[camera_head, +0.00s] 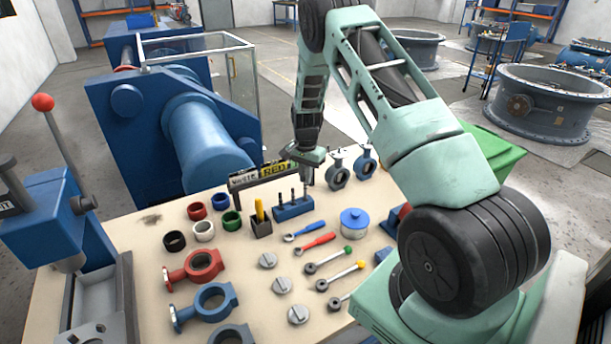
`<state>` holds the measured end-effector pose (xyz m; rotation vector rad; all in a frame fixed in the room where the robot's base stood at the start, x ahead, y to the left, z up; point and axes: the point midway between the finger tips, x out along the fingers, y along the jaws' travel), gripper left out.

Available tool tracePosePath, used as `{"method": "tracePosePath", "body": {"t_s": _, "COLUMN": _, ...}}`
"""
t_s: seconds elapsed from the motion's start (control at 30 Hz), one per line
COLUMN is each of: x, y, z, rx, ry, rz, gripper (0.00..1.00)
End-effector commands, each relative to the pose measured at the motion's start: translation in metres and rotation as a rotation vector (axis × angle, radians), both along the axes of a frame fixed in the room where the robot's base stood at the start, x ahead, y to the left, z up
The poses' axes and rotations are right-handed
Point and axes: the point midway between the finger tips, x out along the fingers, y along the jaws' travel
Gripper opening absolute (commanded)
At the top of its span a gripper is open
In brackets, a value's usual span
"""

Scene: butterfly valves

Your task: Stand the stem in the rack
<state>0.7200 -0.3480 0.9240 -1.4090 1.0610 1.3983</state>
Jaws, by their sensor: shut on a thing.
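The rack is a small blue block (293,211) on the table, behind the wrenches. Two thin dark stems stand upright in its left and middle parts. My gripper (307,178) points down above the rack's right end. It is shut on a thin upright stem (306,190), of which only a short part shows below the fingers. The stem's lower end is at the rack's right end. I cannot tell whether it is in a hole or just above or behind the block.
A dark cup (261,227) with a yellow item stands just left of the rack. A sign (263,175) is behind it.

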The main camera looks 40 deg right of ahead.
Motion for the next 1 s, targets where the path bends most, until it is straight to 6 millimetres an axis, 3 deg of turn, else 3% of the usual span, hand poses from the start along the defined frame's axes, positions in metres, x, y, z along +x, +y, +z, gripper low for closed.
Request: {"method": "tracePosePath", "body": {"t_s": 1.0, "x": 0.000, "y": 0.000, "z": -0.016, "rx": 0.000, "ry": 0.000, "rz": 0.000, "gripper": 0.00}}
